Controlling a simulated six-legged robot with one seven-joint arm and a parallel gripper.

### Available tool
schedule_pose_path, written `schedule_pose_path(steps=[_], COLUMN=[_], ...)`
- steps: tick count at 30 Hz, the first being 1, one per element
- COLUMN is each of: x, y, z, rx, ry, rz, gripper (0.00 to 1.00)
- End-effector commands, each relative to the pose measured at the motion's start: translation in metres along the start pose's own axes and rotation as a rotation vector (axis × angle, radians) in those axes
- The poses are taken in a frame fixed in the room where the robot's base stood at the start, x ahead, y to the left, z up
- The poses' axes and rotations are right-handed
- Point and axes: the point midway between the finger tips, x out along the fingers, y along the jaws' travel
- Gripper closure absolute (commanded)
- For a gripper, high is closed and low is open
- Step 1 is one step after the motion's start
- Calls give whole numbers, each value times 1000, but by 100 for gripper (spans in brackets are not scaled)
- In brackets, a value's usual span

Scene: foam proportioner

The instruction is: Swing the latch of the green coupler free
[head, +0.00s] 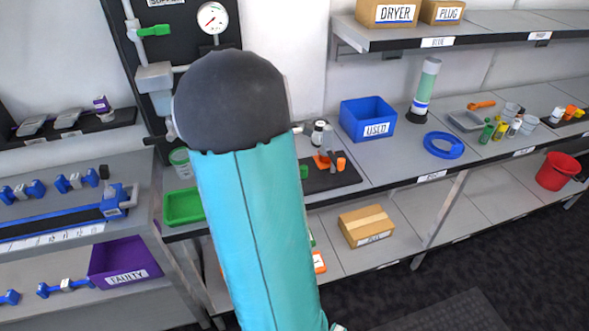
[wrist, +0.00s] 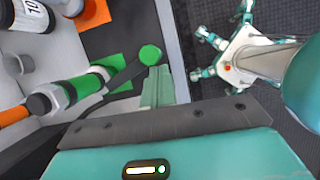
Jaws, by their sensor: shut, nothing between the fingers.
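In the wrist view the green coupler (wrist: 87,85) lies at the left, a green and white barrel with dark rings and an orange end. A dark latch lever (wrist: 125,73) runs from it up and right to a round green knob (wrist: 150,55). My gripper (wrist: 159,72) is shut and empty, its teal fingers just below and right of the knob. I cannot tell whether they touch it. In the head view my arm hides the gripper and the coupler.
A dark mat (head: 320,182) with orange parts lies on the bench, beside a blue USED bin (head: 368,119). A green tray (head: 183,206) is left of my arm.

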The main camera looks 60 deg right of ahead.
Motion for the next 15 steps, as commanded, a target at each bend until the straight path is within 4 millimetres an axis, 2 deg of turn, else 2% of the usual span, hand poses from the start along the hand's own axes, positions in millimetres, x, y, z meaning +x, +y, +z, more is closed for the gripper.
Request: schedule_pose_path(steps=[15], x=[7], y=[2], z=[18], rx=[-448], ry=[-1], rz=[180], gripper=[100])
